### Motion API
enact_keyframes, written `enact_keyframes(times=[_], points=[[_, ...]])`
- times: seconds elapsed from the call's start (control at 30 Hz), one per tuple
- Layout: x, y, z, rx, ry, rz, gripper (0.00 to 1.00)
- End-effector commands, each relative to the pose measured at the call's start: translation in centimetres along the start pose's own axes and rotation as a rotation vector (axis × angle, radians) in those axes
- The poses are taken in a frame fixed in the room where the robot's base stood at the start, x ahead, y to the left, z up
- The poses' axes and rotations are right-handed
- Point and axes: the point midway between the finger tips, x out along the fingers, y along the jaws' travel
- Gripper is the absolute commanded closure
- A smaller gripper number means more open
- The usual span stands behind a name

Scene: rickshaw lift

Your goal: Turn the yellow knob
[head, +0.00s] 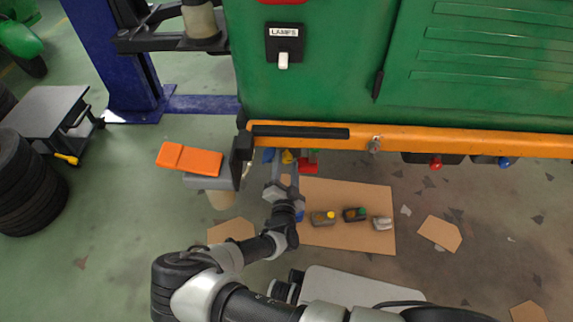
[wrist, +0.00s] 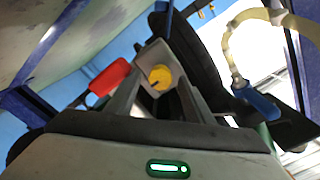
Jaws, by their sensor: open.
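The yellow knob (wrist: 160,77) shows in the middle of the wrist view, in the gap between my two grey fingers. In the head view the yellow knob (head: 287,157) is just under the orange beam, partly hidden. My gripper (head: 283,168) points up under the beam there, close to the knob. In the wrist view my gripper (wrist: 158,70) is open, with a finger on each side of the knob. I cannot tell whether either finger touches it.
A red handle (wrist: 110,77) is left of my fingers and a blue handle (wrist: 256,101) is right. The orange beam (head: 460,138) of the green vehicle (head: 340,80) is overhead. Cardboard (head: 350,190) with small parts lies on the floor. An orange block (head: 190,159) is left of my arm.

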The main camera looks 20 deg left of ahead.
Motion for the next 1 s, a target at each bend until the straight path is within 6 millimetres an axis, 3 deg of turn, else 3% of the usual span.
enact_keyframes(times=[0.17, 0.27, 0.7, 1.0], points=[[-1.0, -0.1, 0.0, 0.000, -0.002, 0.000, 0.52], [-2.6, -0.2, -0.1, 0.000, -0.002, 0.000, 0.52], [-13.1, -0.1, 0.0, 0.000, -0.003, 0.000, 0.52], [-17.1, -0.1, 0.0, -0.001, -0.001, 0.000, 0.52]])
